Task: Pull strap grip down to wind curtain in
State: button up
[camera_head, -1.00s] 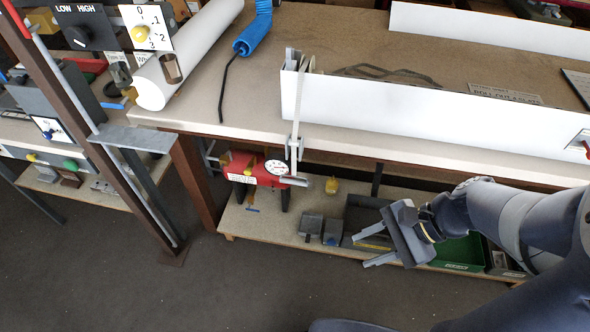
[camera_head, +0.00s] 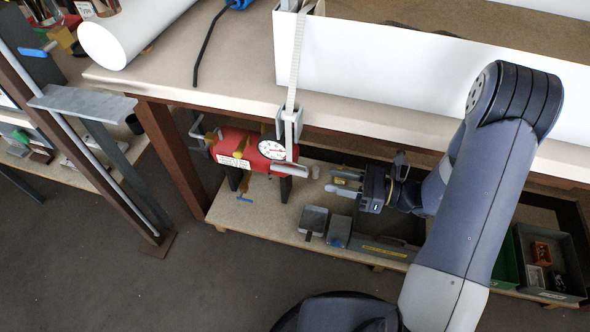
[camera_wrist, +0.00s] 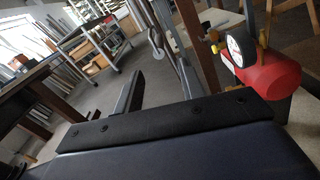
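The pale strap (camera_head: 297,60) hangs from the end of the white curtain box (camera_head: 400,75) over the bench's front edge. It passes a grey bracket (camera_head: 291,125) and ends at a grey bar-like grip (camera_head: 290,168) in front of the red tank. My gripper (camera_head: 331,181) is below the bench edge, to the right of the grip. Its fingers point left, spread and empty, apart from the grip. In the wrist view my gripper (camera_wrist: 165,80) also shows its two fingers apart. The grip cannot be made out for certain there.
The red tank (camera_head: 235,147) with a gauge stands on the lower shelf (camera_head: 262,212), close behind the grip; it also shows at right in the wrist view (camera_wrist: 270,75). Grey boxes (camera_head: 313,220) sit below. A brown bench leg (camera_head: 175,160) stands left. The floor in front is clear.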

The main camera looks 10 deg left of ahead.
aim_at(297, 174)
jog(key=a, duration=1)
jog(key=shift+w+a+r+b, duration=0.1)
jog(key=shift+w+a+b, duration=0.1)
jog(key=shift+w+b, duration=0.15)
jog(key=shift+c, duration=0.4)
grip_shut()
